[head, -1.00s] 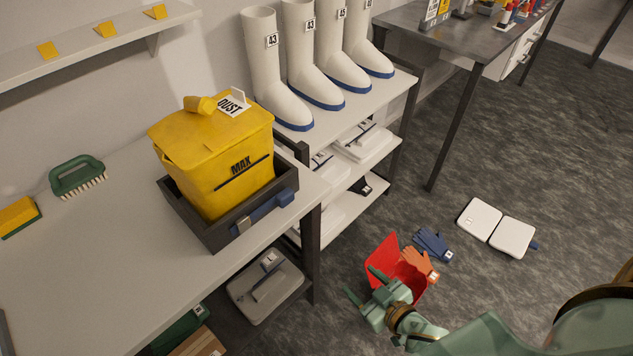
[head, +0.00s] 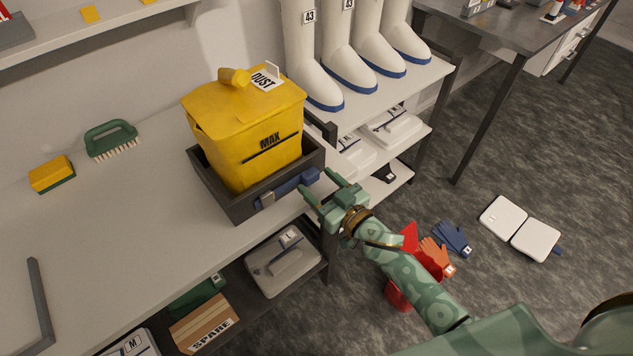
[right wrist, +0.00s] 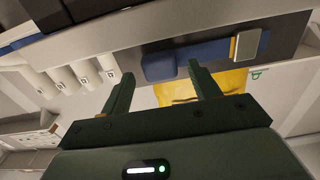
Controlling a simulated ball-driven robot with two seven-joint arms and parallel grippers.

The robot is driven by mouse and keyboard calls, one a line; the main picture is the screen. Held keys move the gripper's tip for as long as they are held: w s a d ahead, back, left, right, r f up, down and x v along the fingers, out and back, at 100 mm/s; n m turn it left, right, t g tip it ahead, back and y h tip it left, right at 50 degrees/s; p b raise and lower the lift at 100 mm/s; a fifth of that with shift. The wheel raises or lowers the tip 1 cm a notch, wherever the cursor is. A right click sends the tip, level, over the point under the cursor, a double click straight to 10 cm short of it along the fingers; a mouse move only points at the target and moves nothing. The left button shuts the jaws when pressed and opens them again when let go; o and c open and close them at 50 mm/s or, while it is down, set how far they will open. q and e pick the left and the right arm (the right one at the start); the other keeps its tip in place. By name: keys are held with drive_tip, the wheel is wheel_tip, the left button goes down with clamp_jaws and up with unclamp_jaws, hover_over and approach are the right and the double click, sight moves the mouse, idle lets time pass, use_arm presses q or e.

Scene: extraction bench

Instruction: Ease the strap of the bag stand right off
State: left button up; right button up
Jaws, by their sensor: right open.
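The bag stand (head: 238,209) is a dark open frame on the bench, with the yellow dust bag (head: 245,130) upright in it. The blue strap (head: 291,188) lies along its front side, with a pale metal buckle (head: 266,199) at its left part. My right gripper (head: 318,184) is open and empty, just off the strap's right end. In the right wrist view, the strap's thick blue end (right wrist: 159,66) appears between the fingertips (right wrist: 161,75), and the buckle (right wrist: 247,44) shows to the right. I cannot tell whether the fingers touch the strap. My left gripper is out of view.
A green brush (head: 112,140) and a yellow sponge (head: 52,174) lie at the back left of the bench (head: 130,235). White boots (head: 309,60) stand on the rack to the right. A red bin (head: 400,295) and gloves (head: 452,238) are on the floor below my right arm.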

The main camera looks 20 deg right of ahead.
drive_tip(key=shift+w+a, duration=0.3)
drive_tip(key=shift+w, duration=0.3)
clamp_jaws()
drive_tip(key=a, duration=0.2)
drive_tip(key=s+a, duration=0.1)
drive_tip(key=s+a+p, duration=0.1)
drive_tip(key=a, duration=0.1)
drive_tip(key=shift+s+a, duration=0.25)
drive_tip(key=shift+a, duration=0.1)
unclamp_jaws()
drive_tip(key=shift+d, duration=0.1)
